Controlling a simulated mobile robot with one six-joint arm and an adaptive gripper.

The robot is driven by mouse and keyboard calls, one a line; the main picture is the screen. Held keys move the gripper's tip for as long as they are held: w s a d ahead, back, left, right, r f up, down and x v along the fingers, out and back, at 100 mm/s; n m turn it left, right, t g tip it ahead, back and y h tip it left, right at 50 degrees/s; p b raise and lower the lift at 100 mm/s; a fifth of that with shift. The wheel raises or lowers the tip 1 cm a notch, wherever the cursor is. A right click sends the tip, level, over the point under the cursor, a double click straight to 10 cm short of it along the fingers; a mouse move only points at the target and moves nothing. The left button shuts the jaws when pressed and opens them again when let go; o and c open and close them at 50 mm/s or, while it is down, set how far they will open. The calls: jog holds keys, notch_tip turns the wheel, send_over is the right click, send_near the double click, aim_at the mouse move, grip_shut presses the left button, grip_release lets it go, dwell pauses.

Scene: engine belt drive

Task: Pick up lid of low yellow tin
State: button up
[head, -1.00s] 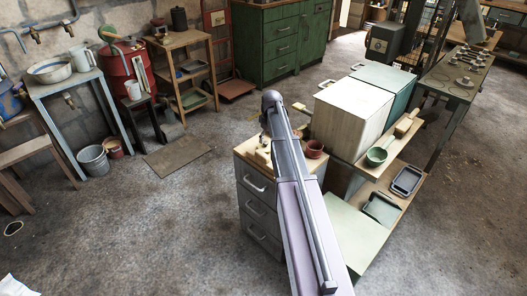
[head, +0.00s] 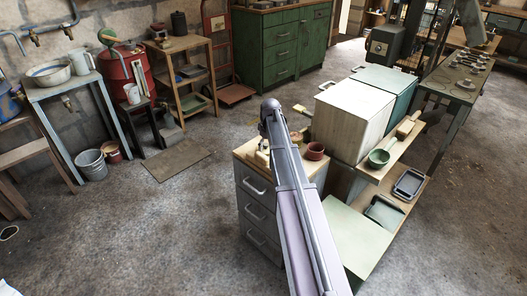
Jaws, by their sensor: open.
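My arm (head: 299,200) reaches up from the bottom of the head view to the grey drawer cabinet, and its far joint is above the wooden top. My gripper is not clearly visible, since the arm hides what lies behind it. Small pale yellow pieces (head: 261,158) show on the cabinet top just left of the arm. They are too small and too covered to tell whether they are the low yellow tin, its lid or something else.
The grey drawer cabinet (head: 256,209) stands under my arm. A red-brown pot (head: 315,151) sits on its top, right of the arm. A large white box (head: 353,113) and a shelf with a green bowl (head: 378,158) stand to the right.

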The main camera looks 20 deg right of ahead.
aim_at(266, 145)
jog(key=c, duration=0.9)
jog(key=shift+c, duration=0.2)
jog(key=shift+r, duration=0.2)
notch_tip(266, 145, up, 10)
jog(key=p, duration=1)
jog(key=shift+f, duration=0.2)
jog(key=shift+s, duration=0.15)
